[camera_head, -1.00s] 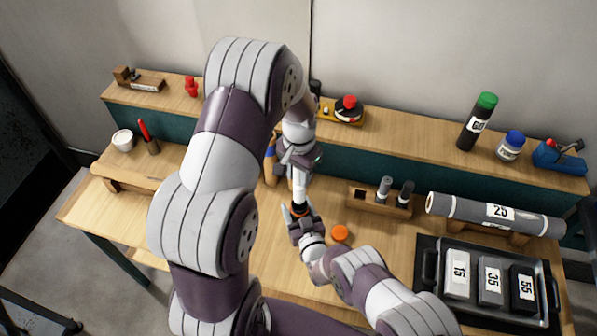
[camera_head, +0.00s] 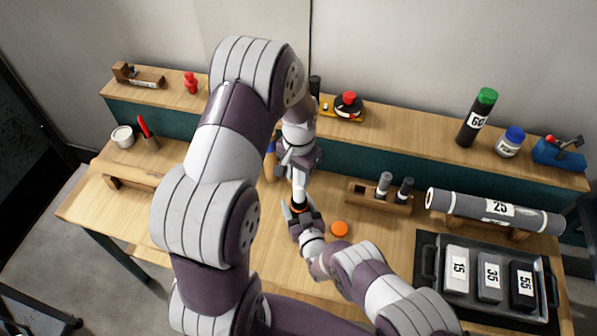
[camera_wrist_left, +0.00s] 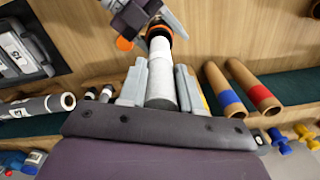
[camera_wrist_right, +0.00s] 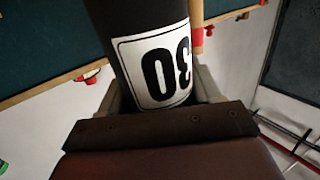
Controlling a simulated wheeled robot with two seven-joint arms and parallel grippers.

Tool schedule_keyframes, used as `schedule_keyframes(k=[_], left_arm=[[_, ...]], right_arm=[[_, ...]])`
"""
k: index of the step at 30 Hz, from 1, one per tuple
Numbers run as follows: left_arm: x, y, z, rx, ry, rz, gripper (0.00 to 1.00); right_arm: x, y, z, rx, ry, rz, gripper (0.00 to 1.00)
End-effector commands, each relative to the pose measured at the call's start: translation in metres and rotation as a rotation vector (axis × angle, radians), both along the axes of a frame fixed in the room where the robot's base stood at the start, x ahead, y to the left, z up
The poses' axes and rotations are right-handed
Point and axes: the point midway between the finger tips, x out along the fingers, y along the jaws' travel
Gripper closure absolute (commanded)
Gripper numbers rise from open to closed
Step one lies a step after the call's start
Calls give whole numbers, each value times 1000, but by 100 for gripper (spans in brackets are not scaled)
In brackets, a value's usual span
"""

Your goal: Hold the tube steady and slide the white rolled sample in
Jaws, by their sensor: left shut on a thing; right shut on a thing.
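My left gripper (camera_wrist_left: 160,88) is shut on the white rolled sample (camera_wrist_left: 162,70), which points away from it toward the tube. In the head view the white roll (camera_head: 300,185) stands between my left gripper (camera_head: 298,165) and the tube's orange rim (camera_head: 298,207). My right gripper (camera_head: 302,216) is shut on the black tube, whose label reads 30 in the right wrist view (camera_wrist_right: 158,65). The roll's far end meets the tube's mouth (camera_wrist_left: 160,34). How deep it sits inside is hidden.
An orange cap (camera_head: 340,229) lies on the bench just right of the tube. A wooden holder (camera_head: 379,199) with two small tubes, a long grey roll (camera_head: 495,212) and a black tray (camera_head: 433,262) are farther right.

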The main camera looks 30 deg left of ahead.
Motion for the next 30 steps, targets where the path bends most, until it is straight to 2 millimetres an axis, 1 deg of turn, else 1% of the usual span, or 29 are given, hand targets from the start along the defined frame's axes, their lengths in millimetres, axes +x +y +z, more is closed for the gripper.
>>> schedule_keyframes(k=[15,30], left_arm=[[0,0,-1,0,0,0,97],[0,0,-20,0,1,0,97]], right_arm=[[0,0,0,1,-1,0,69],[0,0,0,1,-1,0,69]])
